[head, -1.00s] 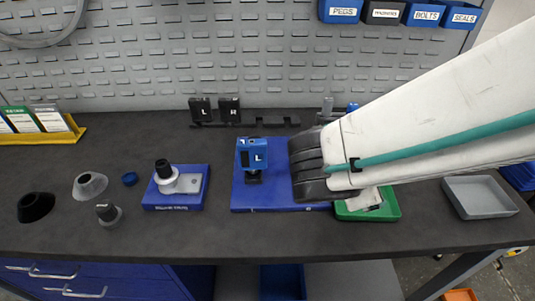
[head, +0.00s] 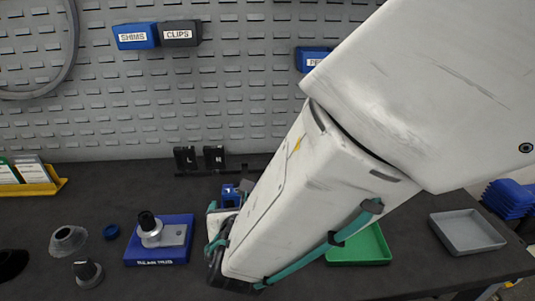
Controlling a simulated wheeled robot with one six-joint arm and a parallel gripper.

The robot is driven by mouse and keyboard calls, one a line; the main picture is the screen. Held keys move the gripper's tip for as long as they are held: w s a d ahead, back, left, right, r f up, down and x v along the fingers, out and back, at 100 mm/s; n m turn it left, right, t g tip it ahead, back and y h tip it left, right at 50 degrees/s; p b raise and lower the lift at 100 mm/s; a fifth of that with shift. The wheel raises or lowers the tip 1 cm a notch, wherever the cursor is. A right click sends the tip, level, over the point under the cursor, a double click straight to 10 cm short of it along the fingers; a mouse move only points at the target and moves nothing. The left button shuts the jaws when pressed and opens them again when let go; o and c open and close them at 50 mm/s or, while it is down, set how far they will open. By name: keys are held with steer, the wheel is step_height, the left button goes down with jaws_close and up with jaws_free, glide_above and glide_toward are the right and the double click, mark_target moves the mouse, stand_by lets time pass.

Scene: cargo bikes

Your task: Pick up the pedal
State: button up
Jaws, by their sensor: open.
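A blue block (head: 230,195) shows its top just left of my forearm. It is probably the pedal, standing on a blue mat in the earlier view. Its lower part and the mat are hidden behind my arm. My gripper (head: 214,228) is down at the block's near left side, mostly hidden by my own wrist and forearm. The fingertips cannot be made out, and I cannot tell whether they touch the block. The jaws are open.
A blue base with a grey hub (head: 152,236) stands to the left. Black holders (head: 185,158) stand behind. A green tray (head: 375,252) and a grey tray (head: 468,229) lie to the right.

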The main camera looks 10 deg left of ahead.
steer(key=shift+x, duration=1.05)
steer(key=shift+c, duration=0.4)
steer(key=c, duration=1.1)
